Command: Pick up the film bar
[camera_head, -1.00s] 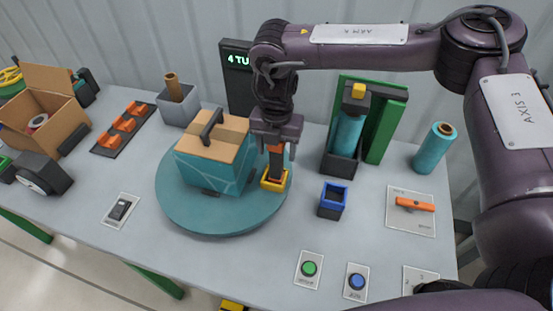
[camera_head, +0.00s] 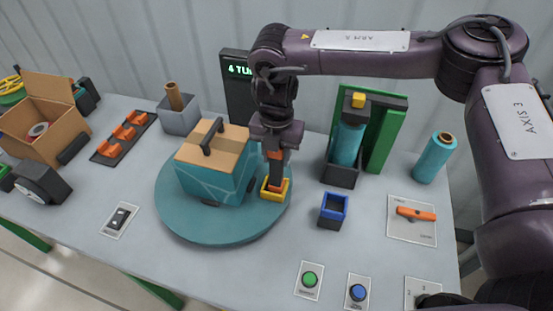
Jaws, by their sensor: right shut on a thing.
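A dark bar with an orange upper part (camera_head: 275,171), which appears to be the film bar, stands upright with its lower end at a yellow square holder (camera_head: 274,192). The holder is at the right side of a round teal turntable (camera_head: 205,232). My right gripper (camera_head: 276,148) points down from above and is shut on the bar's upper part. Whether the bar's foot is still inside the holder is hard to tell. A teal-wrapped carton (camera_head: 213,185) with a dark handle stands on the turntable, just left of the bar. My left gripper is not in view.
A blue-rimmed open box (camera_head: 333,210) is right of the turntable. Behind it stands a green frame with a teal roll (camera_head: 347,144). Another teal roll (camera_head: 434,158) is farther right. A grey bin (camera_head: 178,117) and an open carton (camera_head: 45,133) are at left. Buttons line the front.

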